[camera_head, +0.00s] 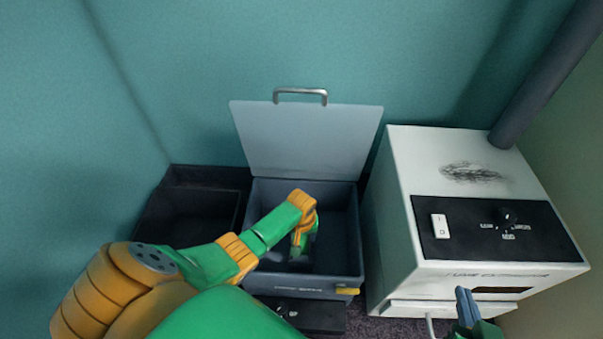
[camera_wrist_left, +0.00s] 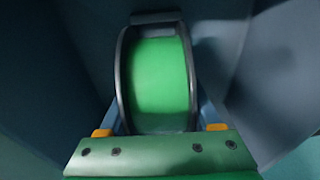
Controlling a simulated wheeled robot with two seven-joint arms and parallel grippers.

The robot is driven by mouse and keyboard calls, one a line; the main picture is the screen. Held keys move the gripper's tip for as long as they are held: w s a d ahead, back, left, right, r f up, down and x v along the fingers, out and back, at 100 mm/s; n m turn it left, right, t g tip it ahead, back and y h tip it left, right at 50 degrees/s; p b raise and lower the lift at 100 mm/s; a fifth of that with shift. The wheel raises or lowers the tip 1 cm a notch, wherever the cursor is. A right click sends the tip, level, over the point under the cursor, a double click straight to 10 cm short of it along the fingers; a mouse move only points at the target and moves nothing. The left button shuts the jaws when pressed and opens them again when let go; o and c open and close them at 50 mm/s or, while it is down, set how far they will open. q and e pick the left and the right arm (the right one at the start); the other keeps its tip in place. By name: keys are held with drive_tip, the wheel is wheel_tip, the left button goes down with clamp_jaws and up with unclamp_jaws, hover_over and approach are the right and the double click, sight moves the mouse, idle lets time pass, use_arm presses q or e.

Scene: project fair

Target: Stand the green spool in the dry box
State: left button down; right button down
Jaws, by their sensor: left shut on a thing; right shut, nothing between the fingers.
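The dry box (camera_head: 342,220) is an open dark blue-grey bin with its pale grey lid (camera_head: 308,145) raised at the back. My left arm reaches over it, and my left gripper (camera_head: 303,248) points down inside its opening. In the left wrist view the green spool (camera_wrist_left: 162,75), with dark flanges at its sides, is held between the fingers of the left gripper (camera_wrist_left: 162,118). In the head view the spool is mostly hidden behind the gripper; I cannot tell whether it touches the floor of the box. My right gripper (camera_head: 467,305) is shut and empty at the lower right.
A white machine (camera_head: 400,200) with a black control panel (camera_head: 470,245) and a dark pipe (camera_head: 545,75) stands right of the box. A black open bin (camera_head: 190,215) is at its left. Teal walls (camera_head: 170,60) close off the back and left.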

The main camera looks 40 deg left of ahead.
use_arm(q)
drive_tip(key=shift+s+d+p, duration=0.1)
drive_tip(key=shift+s+p, duration=0.05)
drive_tip(key=shift+p, duration=0.25)
drive_tip(key=shift+f, duration=0.15)
drive_tip(key=shift+f+b, duration=1.2)
drive_tip(key=shift+b, duration=0.05)
unclamp_jaws()
wheel_tip(320, 180, up, 7)
drive_tip(key=p, duration=0.6)
drive_tip(key=shift+s+d, duration=0.25)
drive_tip(key=shift+s, duration=0.1)
